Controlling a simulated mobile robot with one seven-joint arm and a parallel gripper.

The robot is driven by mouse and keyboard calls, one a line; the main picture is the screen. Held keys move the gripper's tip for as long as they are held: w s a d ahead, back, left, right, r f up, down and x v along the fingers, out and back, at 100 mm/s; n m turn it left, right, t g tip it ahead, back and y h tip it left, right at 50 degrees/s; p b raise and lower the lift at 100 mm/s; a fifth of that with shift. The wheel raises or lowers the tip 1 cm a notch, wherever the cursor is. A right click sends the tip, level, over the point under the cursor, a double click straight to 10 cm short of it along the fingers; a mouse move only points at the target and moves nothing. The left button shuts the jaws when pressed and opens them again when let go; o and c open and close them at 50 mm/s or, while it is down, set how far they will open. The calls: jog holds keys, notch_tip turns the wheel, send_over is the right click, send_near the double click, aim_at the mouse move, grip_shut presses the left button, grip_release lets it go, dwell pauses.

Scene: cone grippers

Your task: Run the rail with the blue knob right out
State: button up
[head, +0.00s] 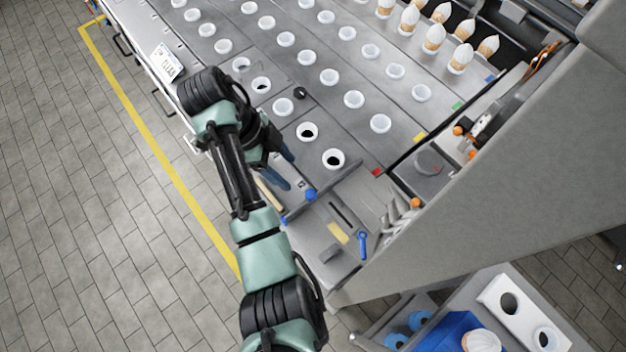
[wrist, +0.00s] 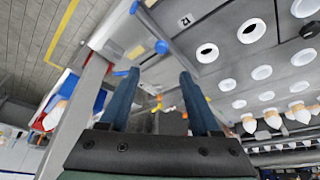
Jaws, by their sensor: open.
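The rail (head: 338,179) is a thin grey bar lying slantwise across the near end of the machine deck. Its round blue knob (head: 311,194) sits partway along it. In the wrist view the rail (wrist: 146,24) runs down from the top, with the blue knob (wrist: 161,47) on it, beyond and between my fingertips. My gripper (head: 284,168) is open and empty, just up and left of the knob in the head view. In the wrist view both dark blue fingers of my gripper (wrist: 159,72) stand wide apart. The knob is clear of both fingers.
White-rimmed cups (head: 333,158) sit in rows across the deck (head: 350,125). A black knob (head: 300,92) stands among them. A blue lever (head: 362,243) is near the deck's end. A large grey panel (head: 500,190) rises at right. Tiled floor beyond the yellow line (head: 160,150) is clear.

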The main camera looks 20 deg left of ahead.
aim_at(311, 193)
jog(key=x, duration=1.2)
jog(key=shift+w+a+f+b, duration=0.15)
jog(key=shift+f+b, duration=0.05)
jog(key=shift+b, duration=0.1)
grip_shut()
dwell(0.9)
